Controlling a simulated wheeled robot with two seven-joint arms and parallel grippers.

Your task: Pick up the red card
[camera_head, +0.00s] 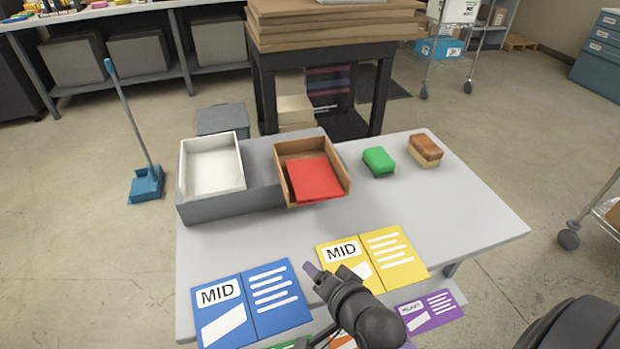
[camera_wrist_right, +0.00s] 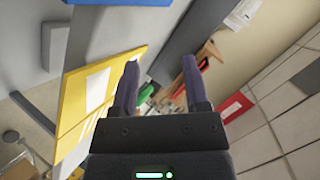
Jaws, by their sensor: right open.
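The red card (camera_head: 315,180) lies flat in an open wooden tray (camera_head: 345,183) on the grey table, and its front edge reaches the tray's front. My right gripper (camera_head: 315,270) is over the front part of the table, in front of the tray and beside the yellow card. In the right wrist view the two fingers of my right gripper (camera_wrist_right: 160,85) stand apart with nothing between them that they touch. Part of the wooden tray (camera_wrist_right: 208,52) shows beyond the right finger. My left gripper is in neither view.
A white tray (camera_head: 213,167) stands left of the wooden one. A green block (camera_head: 378,161) and a brown sponge (camera_head: 425,150) lie to the right. Blue (camera_head: 252,305), yellow (camera_head: 385,258) and purple (camera_head: 430,310) cards lie along the front. The table (camera_head: 450,210) is clear at right.

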